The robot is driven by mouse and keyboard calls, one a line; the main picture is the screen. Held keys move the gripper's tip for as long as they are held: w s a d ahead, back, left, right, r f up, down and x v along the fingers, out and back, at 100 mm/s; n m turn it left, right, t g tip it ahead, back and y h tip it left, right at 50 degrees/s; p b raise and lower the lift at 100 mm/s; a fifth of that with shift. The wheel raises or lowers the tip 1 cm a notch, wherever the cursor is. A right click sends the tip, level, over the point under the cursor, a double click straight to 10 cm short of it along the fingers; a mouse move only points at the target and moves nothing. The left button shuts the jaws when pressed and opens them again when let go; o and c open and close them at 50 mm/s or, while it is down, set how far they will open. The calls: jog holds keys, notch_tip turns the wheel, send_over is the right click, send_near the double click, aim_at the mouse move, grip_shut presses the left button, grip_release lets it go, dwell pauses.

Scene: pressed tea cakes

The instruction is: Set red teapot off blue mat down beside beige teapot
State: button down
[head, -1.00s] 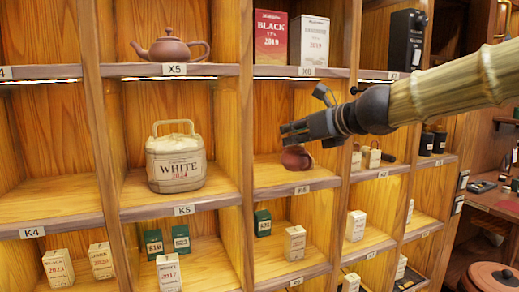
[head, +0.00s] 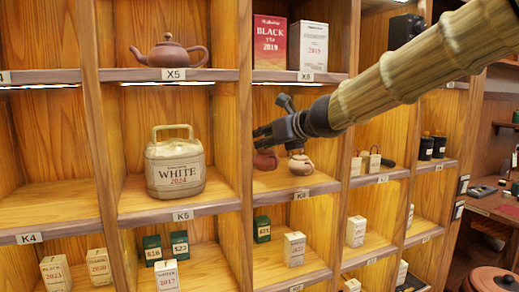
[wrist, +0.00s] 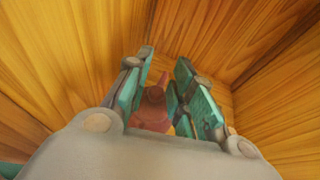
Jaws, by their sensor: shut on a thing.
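The red teapot (head: 265,160) is in my gripper (head: 260,138), inside the cubby to the right of the one labelled K5. In the wrist view the red teapot (wrist: 153,108) shows between the two teal-padded fingers (wrist: 166,65). A small beige teapot (head: 300,165) stands upright on the same shelf, just right of the red one and below my gripper. I cannot tell whether the red teapot touches the shelf. The gripper hides part of the red teapot. No blue mat is seen.
Wooden dividers (head: 341,150) bound the cubby at both sides. The cubby's front board (head: 280,195) carries a label. A large WHITE 2024 package (head: 175,166) fills the cubby to the left. Tea boxes (head: 270,43) stand above. Bare shelf shows in front of the teapots.

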jog(key=shift+w+a, duration=0.85)
jog(key=shift+a, duration=0.1)
notch_tip(320, 180, down, 3)
jog(key=shift+w+f, duration=0.1)
jog(key=shift+f, duration=0.15)
jog(key=c, duration=1.1)
grip_release()
jog(key=shift+f, duration=0.1)
jog(key=shift+c, duration=0.2)
jog(key=shift+d, duration=0.1)
jog(key=b+v, duration=0.1)
jog(key=v, duration=1.1)
